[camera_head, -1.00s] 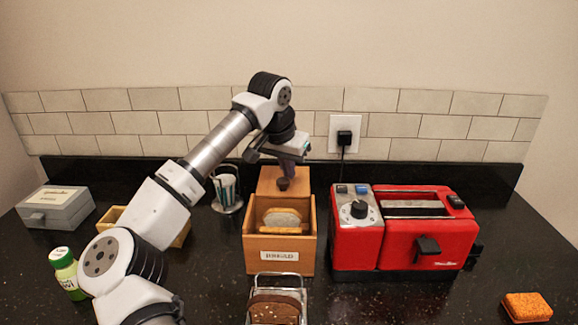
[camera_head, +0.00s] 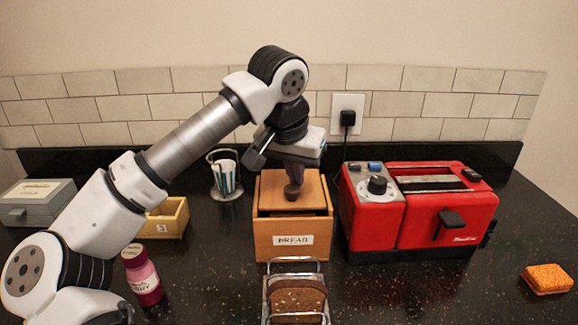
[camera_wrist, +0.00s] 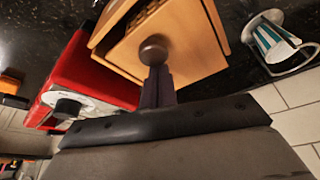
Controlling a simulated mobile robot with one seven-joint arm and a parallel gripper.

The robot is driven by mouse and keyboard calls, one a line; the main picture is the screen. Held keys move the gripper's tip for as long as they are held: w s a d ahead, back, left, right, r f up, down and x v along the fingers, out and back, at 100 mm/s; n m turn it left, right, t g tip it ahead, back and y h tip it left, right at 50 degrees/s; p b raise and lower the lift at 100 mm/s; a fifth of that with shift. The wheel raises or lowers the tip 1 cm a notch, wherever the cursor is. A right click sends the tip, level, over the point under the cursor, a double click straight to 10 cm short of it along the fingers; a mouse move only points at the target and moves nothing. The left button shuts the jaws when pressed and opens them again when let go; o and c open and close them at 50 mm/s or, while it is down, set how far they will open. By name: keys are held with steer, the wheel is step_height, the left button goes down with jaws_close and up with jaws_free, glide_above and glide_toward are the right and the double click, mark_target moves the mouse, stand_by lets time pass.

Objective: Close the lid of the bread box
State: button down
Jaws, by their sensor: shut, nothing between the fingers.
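The wooden bread box (camera_head: 280,245) stands on the counter with a BREAD label on its front. Its lid (camera_head: 270,188) lies over the box top in the head view, tilted, with a narrow dark gap at the front. In the wrist view the lid (camera_wrist: 195,45) shows with its round dark knob (camera_wrist: 153,50), and part of the box interior shows beyond its edge. My gripper (camera_head: 294,180) is shut and empty, its fingertips at the knob and seeming to touch it. The fingers also show in the wrist view (camera_wrist: 157,85).
A red toaster (camera_head: 440,215) stands close on the right. A toast rack (camera_head: 296,265) with brown bread is in front. A utensil cup (camera_head: 224,175), yellow box (camera_head: 170,218), grey box (camera_head: 35,203) and pink bottle (camera_head: 142,275) are left. An orange sponge (camera_head: 547,279) lies far right.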

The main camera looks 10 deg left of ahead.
steer(key=shift+s+d+f, duration=0.1)
steer(key=shift+s+d, duration=0.2)
steer(key=shift+s, duration=0.35)
steer(key=shift+s+d+f, duration=0.1)
steer(key=shift+s+d, duration=0.15)
steer(key=shift+s, duration=0.35)
